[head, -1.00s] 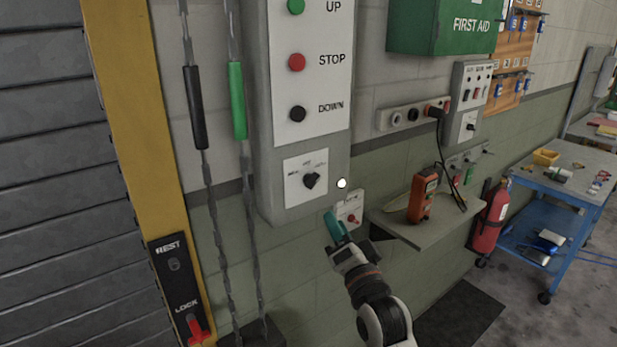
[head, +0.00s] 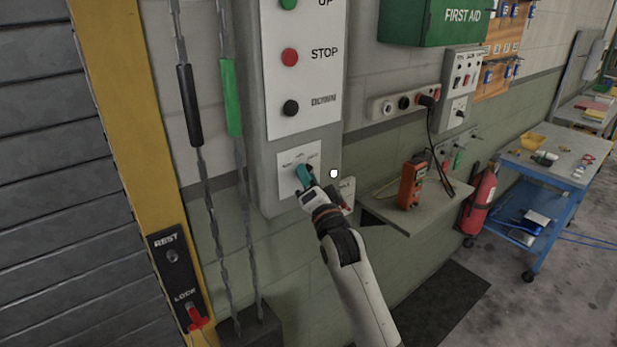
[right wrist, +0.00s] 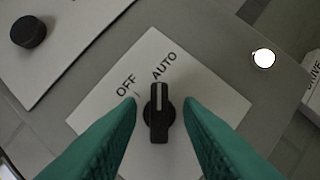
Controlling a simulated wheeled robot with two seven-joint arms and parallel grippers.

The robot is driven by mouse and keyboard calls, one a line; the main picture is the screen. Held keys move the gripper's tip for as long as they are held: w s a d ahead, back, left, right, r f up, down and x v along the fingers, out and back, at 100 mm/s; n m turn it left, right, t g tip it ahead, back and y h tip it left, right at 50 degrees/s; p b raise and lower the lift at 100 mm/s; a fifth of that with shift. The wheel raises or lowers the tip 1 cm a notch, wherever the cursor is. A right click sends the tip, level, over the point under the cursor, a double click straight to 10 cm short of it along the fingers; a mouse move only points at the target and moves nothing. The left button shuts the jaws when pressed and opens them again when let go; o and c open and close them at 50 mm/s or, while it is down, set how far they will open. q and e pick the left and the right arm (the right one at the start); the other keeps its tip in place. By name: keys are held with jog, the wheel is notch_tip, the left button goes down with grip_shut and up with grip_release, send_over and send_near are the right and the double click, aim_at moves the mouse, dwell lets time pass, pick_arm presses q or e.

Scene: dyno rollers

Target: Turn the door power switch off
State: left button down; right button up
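A black rotary switch (right wrist: 158,112) sits on a white plate (right wrist: 215,115) marked OFF and AUTO; I cannot read any name for it. In the right wrist view its white line points up toward AUTO, with OFF to the upper left. My right gripper (right wrist: 160,102) is open, with one green finger on each side of the knob and visible gaps. In the head view the right gripper (head: 303,176) covers the knob on the lower part of the grey control box (head: 265,150). My left gripper is not in view.
UP, STOP (head: 290,57) and DOWN (head: 291,108) buttons are above the plate. A small box (head: 347,185) is right of the control box, partly behind my gripper. A shelf (head: 425,213) with an orange device (head: 411,186) is further right. Chains (head: 213,225) hang left.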

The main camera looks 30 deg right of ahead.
jog(key=c, duration=0.7)
jog(key=shift+f+n, duration=0.1)
jog(key=shift+n, duration=0.3)
jog(key=shift+d+n+t+y+b, duration=0.1)
jog(key=shift+n+t+y+b, duration=0.5)
jog(key=shift+n, duration=1.5)
jog(key=shift+d+n+t+y+b, duration=0.15)
jog(key=shift+n+y+b, duration=0.55)
jog(key=shift+n+y, duration=1.1)
jog(key=shift+a+n+t+y+b, duration=0.1)
jog(key=shift+n+t+y+b, duration=0.45)
jog(key=shift+n, duration=2.15)
jog(key=shift+d, duration=0.1)
